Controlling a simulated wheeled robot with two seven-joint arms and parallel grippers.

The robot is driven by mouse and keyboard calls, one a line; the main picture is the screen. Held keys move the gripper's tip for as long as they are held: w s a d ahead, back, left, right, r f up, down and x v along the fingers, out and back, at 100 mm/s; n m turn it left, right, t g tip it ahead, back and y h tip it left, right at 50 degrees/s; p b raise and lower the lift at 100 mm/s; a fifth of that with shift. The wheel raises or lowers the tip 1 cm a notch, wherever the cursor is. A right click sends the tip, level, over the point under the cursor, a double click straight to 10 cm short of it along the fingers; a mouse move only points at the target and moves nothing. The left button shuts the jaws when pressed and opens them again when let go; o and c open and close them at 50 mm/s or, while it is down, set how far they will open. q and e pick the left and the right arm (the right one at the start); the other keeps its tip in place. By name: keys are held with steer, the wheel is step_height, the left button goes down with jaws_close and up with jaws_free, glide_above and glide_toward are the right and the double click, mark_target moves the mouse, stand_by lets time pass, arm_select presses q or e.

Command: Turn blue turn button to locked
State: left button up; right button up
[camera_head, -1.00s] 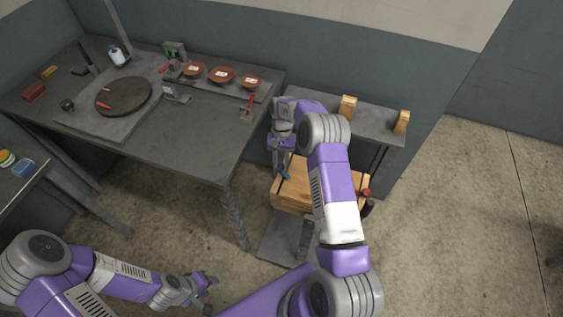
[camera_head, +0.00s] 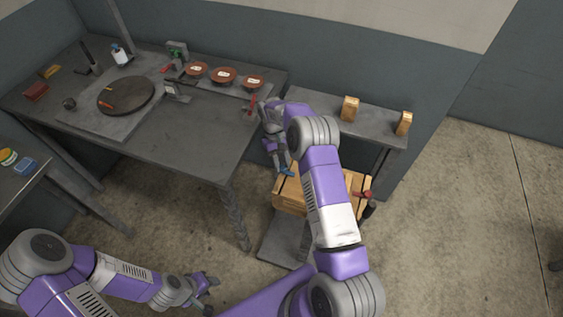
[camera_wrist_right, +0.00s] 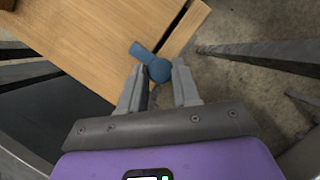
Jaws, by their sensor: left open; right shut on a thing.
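The blue turn button (camera_wrist_right: 158,70) is on the edge of a wooden box (camera_wrist_right: 95,40), with its short arm pointing up and left across the wood in the right wrist view. My left gripper (camera_head: 208,284) is open and empty, low over the floor at the bottom of the head view.
A grey workbench (camera_head: 190,140) with red bowls (camera_head: 224,75) and a round dark plate (camera_head: 126,95) stands left of the box. A narrow shelf (camera_head: 375,122) with wooden blocks (camera_head: 350,108) is behind it.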

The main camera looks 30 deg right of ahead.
stand_by(0.3)
steer(key=o, duration=1.1)
steer(key=shift+c, duration=0.2)
steer(key=p+v, duration=0.1)
steer(key=v, duration=0.6)
steer(key=shift+r, duration=0.3)
steer(key=shift+w, duration=0.1)
